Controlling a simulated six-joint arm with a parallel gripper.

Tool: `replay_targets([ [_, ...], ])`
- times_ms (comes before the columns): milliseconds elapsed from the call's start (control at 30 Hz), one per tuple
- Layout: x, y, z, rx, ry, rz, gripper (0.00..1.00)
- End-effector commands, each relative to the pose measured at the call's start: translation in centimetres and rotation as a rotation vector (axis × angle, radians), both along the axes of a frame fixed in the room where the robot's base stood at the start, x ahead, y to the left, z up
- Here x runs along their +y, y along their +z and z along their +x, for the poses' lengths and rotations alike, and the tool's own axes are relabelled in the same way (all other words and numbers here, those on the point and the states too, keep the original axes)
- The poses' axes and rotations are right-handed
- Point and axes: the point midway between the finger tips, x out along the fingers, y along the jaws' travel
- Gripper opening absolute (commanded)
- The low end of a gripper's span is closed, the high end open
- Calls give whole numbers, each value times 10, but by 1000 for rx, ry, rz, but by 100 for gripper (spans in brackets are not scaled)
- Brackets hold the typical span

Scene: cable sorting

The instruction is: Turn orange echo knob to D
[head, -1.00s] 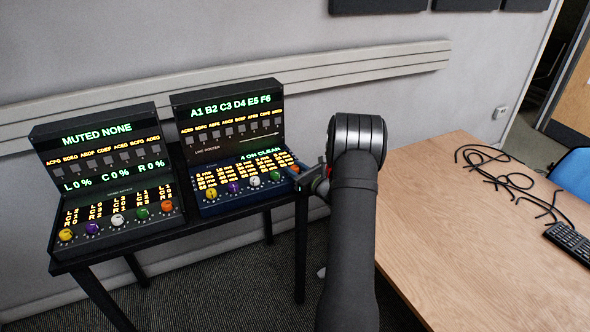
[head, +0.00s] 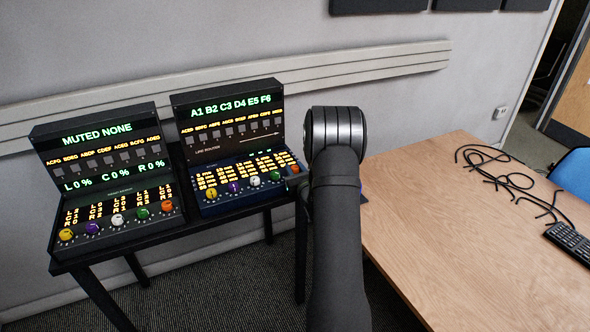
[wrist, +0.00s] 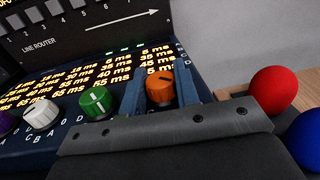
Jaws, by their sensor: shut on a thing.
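The orange echo knob (wrist: 160,88) is at the right end of the knob row on the right console (head: 238,205). In the wrist view my gripper (wrist: 160,92) has a blue-grey finger on each side of the knob and is shut on it. A dark mark shows on top of the knob, toward its upper side; I cannot tell which letter it points to.
A green knob (wrist: 97,99) and a white knob (wrist: 40,113) stand left of the orange one. A red ball (wrist: 274,89) and a blue ball (wrist: 307,138) show at the right. Another console (head: 120,222) stands at the left. A wooden table (head: 440,230) is at the right.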

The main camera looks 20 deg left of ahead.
Motion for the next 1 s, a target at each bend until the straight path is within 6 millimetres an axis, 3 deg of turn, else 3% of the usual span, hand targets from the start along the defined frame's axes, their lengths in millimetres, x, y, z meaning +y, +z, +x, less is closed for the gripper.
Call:
replay_targets([
  [400,0,1,0,-2,-26,-1,6],
  [433,0,1,0,-2,-25,-1,31],
  [533,0,1,0,-2,-25,0,50],
  [833,-1,0,-1,0,-25,-1,50],
  [1000,-10,0,-13,2,-26,-2,50],
])
